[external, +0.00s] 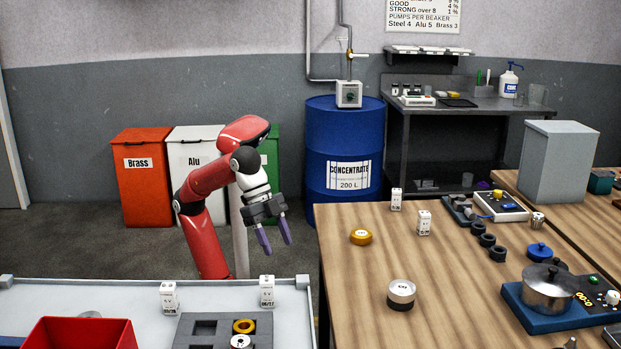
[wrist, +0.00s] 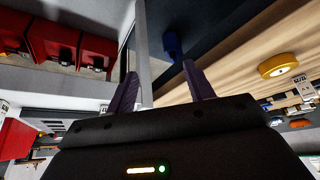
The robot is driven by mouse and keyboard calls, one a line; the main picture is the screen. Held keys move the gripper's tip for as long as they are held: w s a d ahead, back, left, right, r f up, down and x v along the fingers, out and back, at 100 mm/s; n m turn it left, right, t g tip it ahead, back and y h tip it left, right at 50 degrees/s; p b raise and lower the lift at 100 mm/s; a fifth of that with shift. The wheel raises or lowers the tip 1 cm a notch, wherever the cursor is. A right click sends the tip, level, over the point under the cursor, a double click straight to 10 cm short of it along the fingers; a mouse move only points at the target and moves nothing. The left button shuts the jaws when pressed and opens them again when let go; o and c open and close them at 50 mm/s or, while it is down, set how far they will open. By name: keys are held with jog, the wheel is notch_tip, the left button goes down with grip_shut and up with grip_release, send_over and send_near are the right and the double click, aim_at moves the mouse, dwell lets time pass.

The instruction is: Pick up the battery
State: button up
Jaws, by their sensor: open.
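Several small white upright blocks with printed labels look like batteries; I cannot tell which one the task means. Two stand on the wooden table, a rear block (external: 396,199) and a nearer block (external: 424,223). Two more stand on the pale front-left surface, a left block (external: 169,297) and a right block (external: 267,291) whose label seems to read 08/27. My gripper (external: 275,246) is open and empty, with its purple fingers pointing down, in the air left of the wooden table. In the wrist view my gripper (wrist: 160,70) has nothing between its fingertips.
The wooden table (external: 340,270) carries a yellow round part (external: 361,237), a silver round part (external: 401,292), dark rings and a pot on a blue device. A grey tray (external: 190,340) with round parts and a red bin (external: 80,335) sit front left. A blue drum (external: 325,150) stands behind.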

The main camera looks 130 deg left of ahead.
notch_tip(320, 180, up, 12)
jog(key=w+a+n+t+h+p, duration=0.1)
jog(key=w+a+n+t+h, duration=0.3)
jog(key=w+n, duration=0.6)
jog(key=n+t+y+p, duration=0.45)
jog(key=n+y, duration=0.85)
jog(key=n, duration=1.9)
send_over(396, 197)
jog(key=s+a+f+b+v, duration=0.1)
jog(key=b+v, duration=0.1)
jog(key=v, duration=0.3)
jog(key=t, duration=0.1)
jog(key=shift+n+y, duration=0.3)
jog(key=shift+y, duration=0.1)
notch_tip(396, 197, down, 12)
jog(key=shift+s+f+b, duration=0.1)
jog(key=shift+s+b, duration=0.05)
jog(key=shift+b, duration=0.9)
jog(key=shift+w+a+f, duration=0.15)
jog(key=shift+w, duration=0.1)
jog(key=shift+p+x, duration=0.35)
jog(key=shift+x, duration=3.15)
jog(key=c, duration=1.1)
